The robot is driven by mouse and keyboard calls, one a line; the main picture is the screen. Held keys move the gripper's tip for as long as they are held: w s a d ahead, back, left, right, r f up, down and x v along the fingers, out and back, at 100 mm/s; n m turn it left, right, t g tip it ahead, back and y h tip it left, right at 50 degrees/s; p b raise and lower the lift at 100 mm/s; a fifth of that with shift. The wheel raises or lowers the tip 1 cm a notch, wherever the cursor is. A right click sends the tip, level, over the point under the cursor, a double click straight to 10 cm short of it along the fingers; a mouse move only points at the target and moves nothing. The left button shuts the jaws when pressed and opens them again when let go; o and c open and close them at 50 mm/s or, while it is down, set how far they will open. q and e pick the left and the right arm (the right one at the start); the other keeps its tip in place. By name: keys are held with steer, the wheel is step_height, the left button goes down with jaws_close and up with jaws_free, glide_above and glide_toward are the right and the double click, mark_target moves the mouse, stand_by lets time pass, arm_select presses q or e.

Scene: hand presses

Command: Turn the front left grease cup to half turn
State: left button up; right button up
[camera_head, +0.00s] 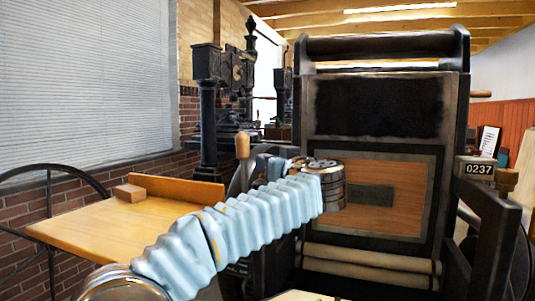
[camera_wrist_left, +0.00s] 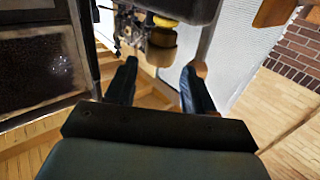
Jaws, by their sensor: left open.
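In the left wrist view a brass-yellow round cup (camera_wrist_left: 160,54) shows beneath a dark metal part, just beyond and between my fingertips. It looks like the grease cup; a gap seems to lie between it and the fingers. My left gripper (camera_wrist_left: 160,72) is open, with nothing between its two dark fingers. In the head view my left arm reaches in from the lower left to the press (camera_head: 455,130); its wrist hides the press's left side, and I cannot make out the cup there. My right gripper is in neither view.
A wooden handle (camera_head: 242,145) stands upright left of my wrist. A wooden board (camera_head: 150,220) with a small block (camera_head: 129,193) lies at left. A 0237 plate (camera_head: 479,169) and a brass-coloured knob (camera_head: 507,180) sit on the press's right side.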

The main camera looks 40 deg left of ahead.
arm_select(q)
steer(key=p+x, duration=0.1)
steer(key=x, duration=0.3)
steer(key=shift+w+a, duration=0.1)
steer(key=c, duration=0.8)
steer(key=shift+f+b, duration=0.15)
steer(key=shift+b, duration=0.25)
steer(key=m+t+h+b, duration=0.1)
steer(key=b, duration=0.1)
steer(key=m+t+h+b, duration=0.1)
steer(key=shift+a+f+t+b, duration=0.2)
steer(key=shift+t+b, duration=0.2)
steer(key=shift+r+m+t+h+b, duration=0.3)
steer(key=shift+m+t+h, duration=0.1)
steer(key=shift+m+t, duration=0.1)
